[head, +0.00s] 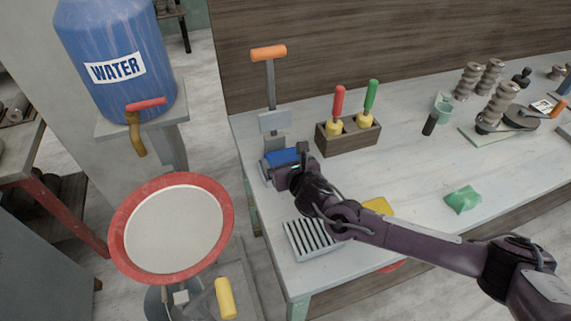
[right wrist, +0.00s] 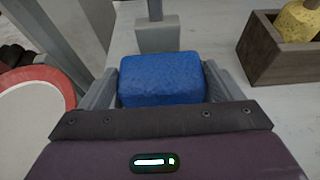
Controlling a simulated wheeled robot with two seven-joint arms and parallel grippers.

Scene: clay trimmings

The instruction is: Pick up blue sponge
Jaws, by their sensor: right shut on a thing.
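The blue sponge (right wrist: 162,80) is a blue block that fills the space between the two fingers in the right wrist view. In the head view the blue sponge (head: 287,157) shows at the end of my right arm, by the table's left end. My right gripper (head: 281,162) is shut on it, with one finger on each side. It also shows in the right wrist view (right wrist: 162,88). The sponge's underside is hidden, so I cannot tell whether it touches what is below. My left gripper is not in view.
A grey press with an orange handle (head: 268,53) stands just behind the sponge. A wooden box (head: 348,138) with red- and green-handled tools is to its right. A slatted grey rack (head: 312,240) lies in front. A red-rimmed round basin (head: 120,233) is left of the table.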

